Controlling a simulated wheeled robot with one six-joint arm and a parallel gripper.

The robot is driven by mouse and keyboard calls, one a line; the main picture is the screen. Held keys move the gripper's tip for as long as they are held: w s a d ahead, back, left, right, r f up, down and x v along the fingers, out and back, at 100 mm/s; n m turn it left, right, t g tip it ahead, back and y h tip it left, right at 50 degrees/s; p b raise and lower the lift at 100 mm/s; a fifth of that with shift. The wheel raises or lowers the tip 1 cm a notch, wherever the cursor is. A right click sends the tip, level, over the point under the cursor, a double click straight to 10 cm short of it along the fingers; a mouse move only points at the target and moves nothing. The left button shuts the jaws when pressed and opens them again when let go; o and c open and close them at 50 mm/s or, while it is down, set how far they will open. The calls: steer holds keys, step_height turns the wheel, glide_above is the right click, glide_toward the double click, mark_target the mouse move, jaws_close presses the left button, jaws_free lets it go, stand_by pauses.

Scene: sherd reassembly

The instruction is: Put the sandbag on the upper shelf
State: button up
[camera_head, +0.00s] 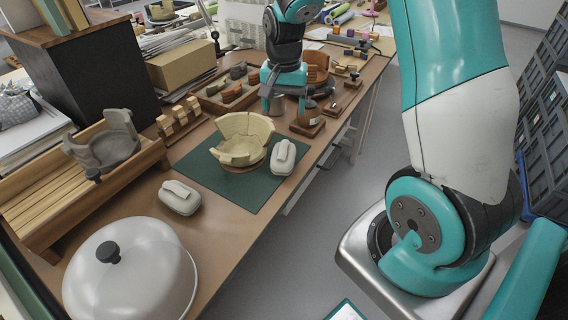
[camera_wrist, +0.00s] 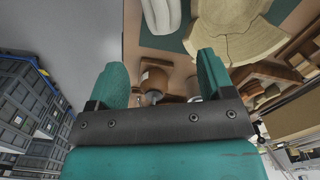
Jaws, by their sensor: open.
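A pale grey sandbag (camera_head: 283,157) lies on the green mat, just right of a broken cream bowl (camera_head: 243,138). It also shows at the top of the wrist view (camera_wrist: 161,14). A second pale grey sandbag (camera_head: 180,197) lies on the bench left of the mat. A slatted wooden shelf unit (camera_head: 60,195) stands at the left, with a grey broken vessel (camera_head: 105,148) on it. My gripper (camera_head: 285,98) is open and seems empty, over the bench beyond the bowl and apart from both sandbags. Its two fingers (camera_wrist: 163,78) frame the wrist view.
A white dome with a black knob (camera_head: 130,270) stands at the near left. A brown rounded piece on a small block (camera_head: 309,120) is near the bench's right edge. Wooden blocks (camera_head: 180,117) and a tray of sherds (camera_head: 228,92) lie behind the mat.

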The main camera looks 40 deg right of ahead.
mark_target(283, 147)
step_height(283, 147, down, 16)
steer(key=shift+a, duration=0.15)
steer(key=c, duration=1)
steer(key=shift+r, duration=0.1)
